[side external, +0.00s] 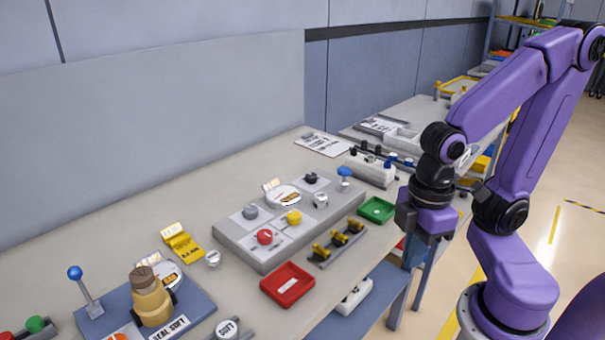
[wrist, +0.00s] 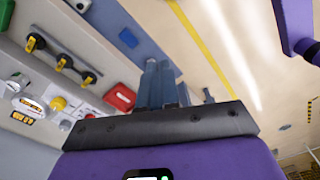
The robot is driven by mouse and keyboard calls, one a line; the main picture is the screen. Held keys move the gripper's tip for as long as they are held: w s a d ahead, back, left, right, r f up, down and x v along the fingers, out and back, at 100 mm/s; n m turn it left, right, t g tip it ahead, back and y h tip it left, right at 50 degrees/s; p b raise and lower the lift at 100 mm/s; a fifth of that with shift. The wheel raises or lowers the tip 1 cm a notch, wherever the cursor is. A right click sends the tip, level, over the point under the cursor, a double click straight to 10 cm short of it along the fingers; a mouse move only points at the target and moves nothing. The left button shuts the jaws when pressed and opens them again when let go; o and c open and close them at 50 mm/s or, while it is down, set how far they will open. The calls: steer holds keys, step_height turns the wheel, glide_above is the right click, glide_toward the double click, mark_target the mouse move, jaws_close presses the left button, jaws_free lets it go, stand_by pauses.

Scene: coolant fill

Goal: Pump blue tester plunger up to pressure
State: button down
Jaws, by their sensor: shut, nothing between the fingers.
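A blue-capped plunger (side external: 344,172) stands upright at the right end of a grey panel (side external: 240,250). The panel also carries a round white gauge (side external: 283,196) and red, yellow, grey and black knobs. A second blue ball (side external: 75,272) tops a tilted lever on a blue plate at the lower left. My gripper (side external: 412,256) hangs past the table's front edge, to the right of the panel and apart from both blue parts. In the wrist view its fingers (wrist: 160,84) are together and empty. I cannot make out the blue-capped plunger in the wrist view.
A red tray (side external: 287,285), a green tray (side external: 377,210) and yellow-black clips (side external: 338,240) lie along the panel's front. A tan-capped fitting (side external: 151,298) stands on the blue plate (side external: 195,302). A white block with several knobs (side external: 372,168) is behind the green tray. The floor beside the table is open.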

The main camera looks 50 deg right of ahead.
steer(key=w+a+r+m, duration=0.1)
steer(key=w+r+m, duration=0.2)
steer(key=w+m, duration=0.55)
step_height(320, 180, up, 6)
steer(key=m, duration=2.2)
glide_above(345, 169)
steer(key=shift+r+n, duration=0.2)
steer(key=shift+n, duration=0.05)
steer(key=shift+f, duration=0.1)
step_height(345, 169, down, 14)
steer(key=shift+r, duration=0.1)
